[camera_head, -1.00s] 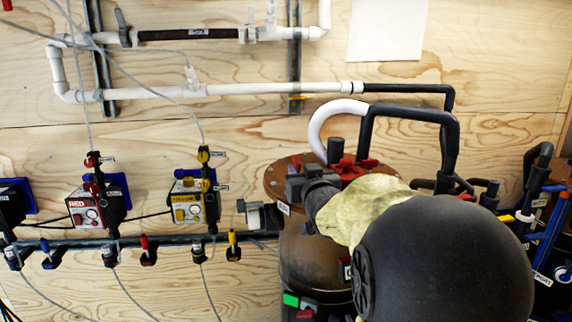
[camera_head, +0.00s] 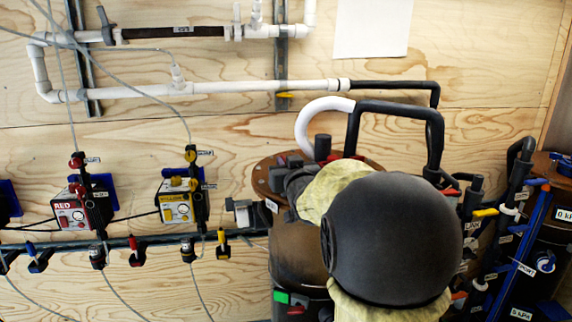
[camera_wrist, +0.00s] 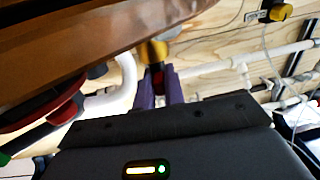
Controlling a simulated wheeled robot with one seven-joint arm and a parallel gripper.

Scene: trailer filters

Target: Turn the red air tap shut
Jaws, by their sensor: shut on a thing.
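In the wrist view, the two purple fingers of my gripper (camera_wrist: 160,92) are closed around a small red part (camera_wrist: 157,78), which looks like the red air tap's handle. A yellow fitting (camera_wrist: 153,50) sits just beyond it, and most of the red part is hidden between the fingers. In the head view my gripper is hidden behind my dark rounded arm. A red-handled tap (camera_head: 137,246) sits upright on the dark rail at lower left, and a red lever (camera_head: 450,192) shows right of my arm. I cannot tell which red piece I hold.
A brown tank (camera_head: 298,250) with a flanged top stands close behind my arm. Its edge seems to fill the upper left of the wrist view. White pipes (camera_head: 220,88) run along the plywood wall. The red box (camera_head: 77,214) and yellow box (camera_head: 174,205) hang at left.

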